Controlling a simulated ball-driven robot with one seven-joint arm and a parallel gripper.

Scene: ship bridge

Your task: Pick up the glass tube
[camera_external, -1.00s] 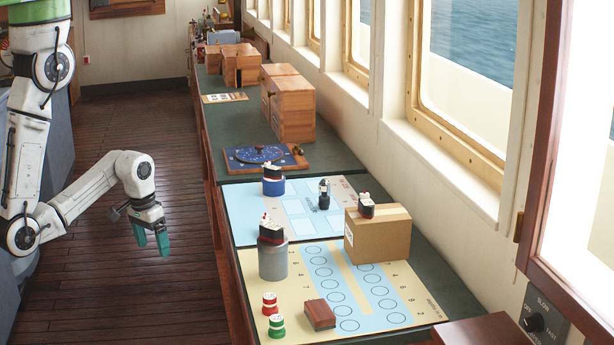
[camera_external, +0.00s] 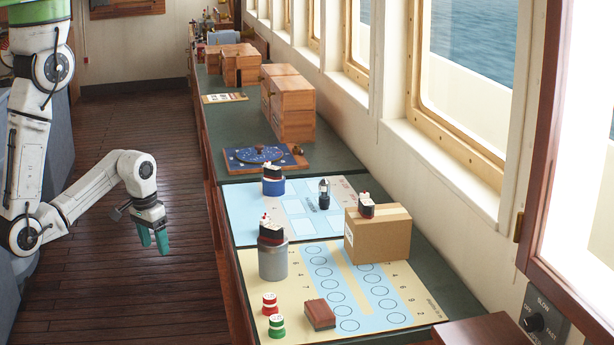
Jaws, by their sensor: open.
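My gripper (camera_external: 154,243) has green fingers pointing down. It is open and empty, over the wooden floor to the left of the counter and well apart from that piece.
A grey cylinder (camera_external: 273,262) and a blue cylinder (camera_external: 273,187) also carry small ships. Red (camera_external: 270,304) and green (camera_external: 277,326) pieces and a brown block (camera_external: 319,315) sit in front.

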